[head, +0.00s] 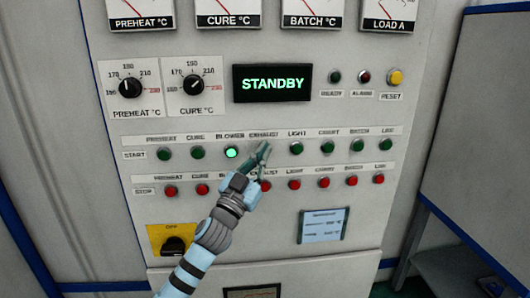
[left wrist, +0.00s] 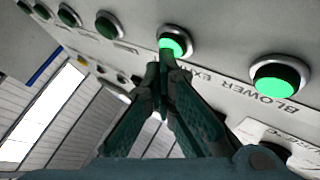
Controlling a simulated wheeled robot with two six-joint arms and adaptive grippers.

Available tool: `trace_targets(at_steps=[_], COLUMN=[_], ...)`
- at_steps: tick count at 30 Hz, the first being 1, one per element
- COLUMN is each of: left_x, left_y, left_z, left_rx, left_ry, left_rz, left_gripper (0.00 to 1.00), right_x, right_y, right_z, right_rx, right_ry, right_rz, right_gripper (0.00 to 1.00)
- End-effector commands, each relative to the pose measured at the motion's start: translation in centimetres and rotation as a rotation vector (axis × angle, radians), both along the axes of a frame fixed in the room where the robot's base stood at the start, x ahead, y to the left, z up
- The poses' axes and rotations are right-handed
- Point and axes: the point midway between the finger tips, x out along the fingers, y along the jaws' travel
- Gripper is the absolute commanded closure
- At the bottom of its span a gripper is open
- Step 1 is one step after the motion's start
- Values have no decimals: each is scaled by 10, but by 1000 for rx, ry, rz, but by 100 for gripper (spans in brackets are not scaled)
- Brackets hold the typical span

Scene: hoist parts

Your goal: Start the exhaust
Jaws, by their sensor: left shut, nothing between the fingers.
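The control panel (head: 205,230) has a START row of green buttons and a STOP row of red ones. In the head view my left gripper (head: 264,149) is shut and empty, its fingertips over the EXHAUST place in the START row and hiding that button. In the left wrist view the EXHAUST start button (left wrist: 174,45) glows bright green just beyond the shut fingertips (left wrist: 158,68); I cannot tell whether they touch it. The BLOWER start button (head: 231,152) is lit green, and glows in the left wrist view too (left wrist: 279,78). My right gripper is out of view.
The display (head: 272,84) reads STANDBY. The LIGHT start button (head: 296,148) and CURE start button (head: 197,153) are dark green on either side. The red EXHAUST stop button (head: 265,185) sits just below my fingers. A yellow-plated OFF switch (head: 173,246) is at lower left.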

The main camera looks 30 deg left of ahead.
Motion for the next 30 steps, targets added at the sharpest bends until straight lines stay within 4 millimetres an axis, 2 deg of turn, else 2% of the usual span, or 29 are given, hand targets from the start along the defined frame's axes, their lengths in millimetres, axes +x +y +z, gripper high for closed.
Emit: trace_targets(at_steps=[8, 30], left_x=[-2, -21], left_y=[-1, -17], left_z=[-1, -1], left_rx=[0, 0], left_ry=[1, 0], left_rz=[0, -1], left_gripper=[100, 100], right_x=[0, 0], right_y=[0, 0], right_z=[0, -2], right_rx=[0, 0], right_ry=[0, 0], right_rz=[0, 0], right_gripper=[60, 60])
